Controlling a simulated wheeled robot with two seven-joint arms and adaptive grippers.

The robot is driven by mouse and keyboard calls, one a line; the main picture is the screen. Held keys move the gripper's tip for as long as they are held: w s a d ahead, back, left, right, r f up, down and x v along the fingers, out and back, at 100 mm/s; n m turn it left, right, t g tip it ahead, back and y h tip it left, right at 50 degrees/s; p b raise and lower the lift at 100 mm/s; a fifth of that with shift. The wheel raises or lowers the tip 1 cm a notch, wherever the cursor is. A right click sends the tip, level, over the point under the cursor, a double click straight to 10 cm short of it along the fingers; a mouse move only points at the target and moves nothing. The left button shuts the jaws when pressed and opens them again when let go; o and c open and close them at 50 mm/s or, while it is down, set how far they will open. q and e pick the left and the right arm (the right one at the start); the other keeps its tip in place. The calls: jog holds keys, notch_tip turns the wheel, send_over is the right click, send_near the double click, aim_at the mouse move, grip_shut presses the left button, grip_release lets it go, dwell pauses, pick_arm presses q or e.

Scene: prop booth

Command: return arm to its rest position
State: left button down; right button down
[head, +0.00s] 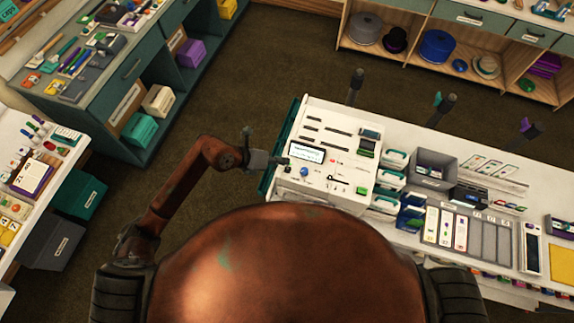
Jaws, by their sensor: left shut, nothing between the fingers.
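My left arm comes in from the left side of my body and bends toward the white counter. My left gripper (281,161) is shut and empty. In the picture it shows at the left end of the white machine (318,128) with a small screen and a blue knob. I cannot tell whether it touches the machine. My right gripper is not in view.
The white counter (478,172) holds trays, a grey bin (432,168) and card slots. A green workbench (122,78) and a white table (75,148) stand at left. Shelves with hats (437,47) stand at the back. The brown floor (250,75) between is clear.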

pick_arm(q)
notch_tip(320, 180, up, 2)
jog(key=shift+d+r+p, duration=0.1)
jog(key=shift+p, duration=0.4)
